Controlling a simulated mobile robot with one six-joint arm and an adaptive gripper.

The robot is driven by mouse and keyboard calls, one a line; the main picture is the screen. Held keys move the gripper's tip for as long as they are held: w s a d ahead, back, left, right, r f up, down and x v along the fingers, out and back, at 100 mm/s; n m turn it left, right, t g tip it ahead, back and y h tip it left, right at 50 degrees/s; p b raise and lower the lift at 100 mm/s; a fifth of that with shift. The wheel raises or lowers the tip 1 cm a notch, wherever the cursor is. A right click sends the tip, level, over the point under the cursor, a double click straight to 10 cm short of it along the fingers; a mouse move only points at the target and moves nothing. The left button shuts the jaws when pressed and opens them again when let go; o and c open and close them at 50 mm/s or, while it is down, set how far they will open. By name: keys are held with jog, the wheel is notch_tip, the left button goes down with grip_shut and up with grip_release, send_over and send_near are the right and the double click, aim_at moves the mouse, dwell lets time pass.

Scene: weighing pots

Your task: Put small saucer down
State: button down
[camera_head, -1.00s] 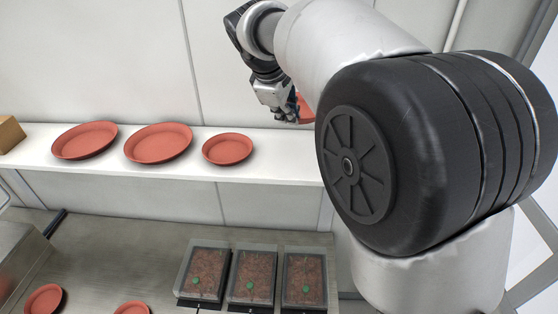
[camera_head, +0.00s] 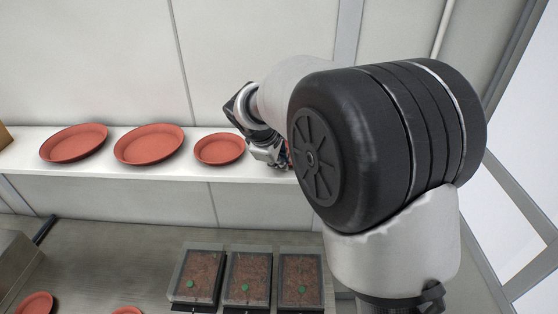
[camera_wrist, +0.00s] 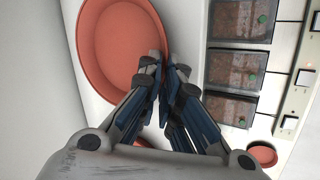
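My gripper (camera_wrist: 166,68) is closed with its fingertips at the rim of a terracotta-coloured saucer (camera_wrist: 112,40), which lies up and left of the fingers in the wrist view. In the head view my gripper (camera_head: 280,162) is low over the right part of the white shelf (camera_head: 205,172), right of the standing saucers. Only a sliver of the held saucer (camera_head: 289,150) shows there; my arm hides the rest. Whether its underside touches the shelf cannot be told.
A small saucer (camera_head: 219,148) and two bigger saucers (camera_head: 149,145) (camera_head: 74,144) stand on the shelf left of my gripper. Below are three planted trays (camera_head: 246,277) on a grey bench (camera_head: 105,270), with more saucers (camera_head: 36,303) at its front left.

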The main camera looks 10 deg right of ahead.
jog(key=shift+s, duration=0.1)
jog(key=c, duration=2.1)
grip_release()
jog(key=shift+f, duration=0.1)
jog(key=shift+r, duration=0.3)
jog(key=v, duration=1.1)
jog(key=s+d+r+m+y, duration=0.1)
jog(key=s+d+m, duration=0.2)
jog(key=s, duration=0.5)
jog(key=s+d+m+y, duration=0.1)
jog(key=s+d+m, duration=0.25)
jog(key=s, duration=0.55)
jog(key=s+f+m, duration=0.2)
jog(key=s, duration=0.2)
jog(key=s+f+m+y, duration=0.1)
jog(key=s+f, duration=0.1)
jog(key=s, duration=0.3)
jog(key=s+d+f+m, duration=0.1)
jog(key=s+m, duration=0.1)
jog(key=s, duration=0.2)
jog(key=shift+s+f+m, duration=0.3)
jog(key=shift+f+m, duration=0.05)
jog(key=shift+f, duration=0.05)
